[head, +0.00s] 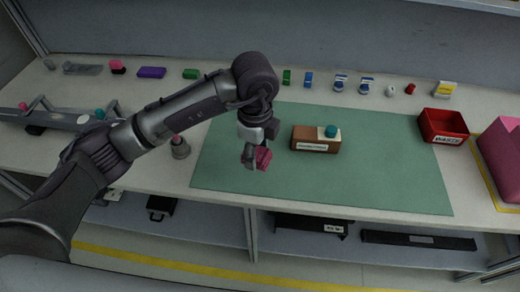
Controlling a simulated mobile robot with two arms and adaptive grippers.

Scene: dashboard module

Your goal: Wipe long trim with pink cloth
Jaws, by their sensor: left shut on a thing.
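In the head view my left arm reaches in from the left. My left gripper (254,154) points down above the left part of the green mat (375,178). It is shut on a pink cloth (263,158), a small bunched piece beside the fingers. A long grey trim-like part (62,119) lies at the left of the bench, partly hidden behind my arm. I cannot tell for sure that it is the long trim. My right gripper is not in view.
A brown box (311,142) with a teal-capped item sits on the mat. A red bin (443,126) and a larger pink bin (503,152) stand at the right. Several small items line the bench's back edge. The mat's right part is clear.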

